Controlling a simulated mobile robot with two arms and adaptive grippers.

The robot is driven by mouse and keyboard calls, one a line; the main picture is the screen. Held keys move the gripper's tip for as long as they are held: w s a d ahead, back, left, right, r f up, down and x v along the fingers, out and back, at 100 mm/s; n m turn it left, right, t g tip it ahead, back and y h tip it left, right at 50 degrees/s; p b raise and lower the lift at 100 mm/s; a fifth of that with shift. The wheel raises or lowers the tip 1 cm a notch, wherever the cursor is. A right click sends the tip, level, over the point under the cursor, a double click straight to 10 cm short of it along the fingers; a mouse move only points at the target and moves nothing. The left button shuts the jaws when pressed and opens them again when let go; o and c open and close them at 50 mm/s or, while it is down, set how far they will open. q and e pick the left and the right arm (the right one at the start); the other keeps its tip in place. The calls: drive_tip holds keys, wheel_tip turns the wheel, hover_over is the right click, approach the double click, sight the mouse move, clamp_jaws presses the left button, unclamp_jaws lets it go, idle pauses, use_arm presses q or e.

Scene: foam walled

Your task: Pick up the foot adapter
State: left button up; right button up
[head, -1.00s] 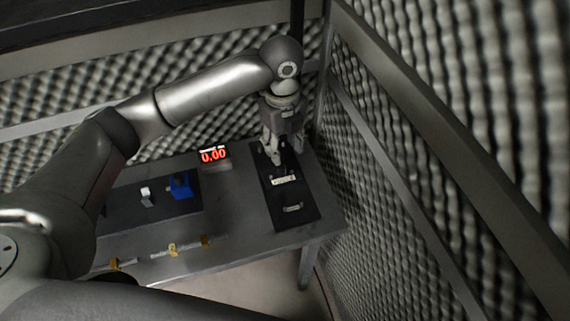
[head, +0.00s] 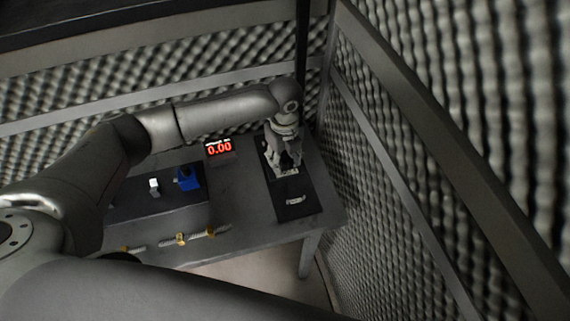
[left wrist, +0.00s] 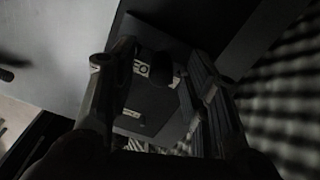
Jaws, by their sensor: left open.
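Two small light pieces lie on a black mat (head: 291,213) at the right end of the table; I cannot tell for sure which is the foot adapter. The far piece (head: 288,176) is partly hidden by my left gripper (head: 283,168), which points down at it with open fingers. The near piece (head: 295,200) lies clear of the gripper. In the left wrist view the left gripper (left wrist: 160,66) has its fingers apart, and a light piece (left wrist: 141,68) shows between them. Contact is too dark to tell. My right gripper is not in view.
A red-lit display (head: 219,148) reading 0.00 stands left of the mat. Further left are a blue block (head: 188,179) and a small white piece (head: 154,185) on a dark base. Yellow-marked rods (head: 181,239) lie along the front edge. Foam walls stand close behind and right.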

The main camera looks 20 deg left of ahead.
use_arm(q)
drive_tip(key=shift+f, duration=0.15)
clamp_jaws()
idle(0.4)
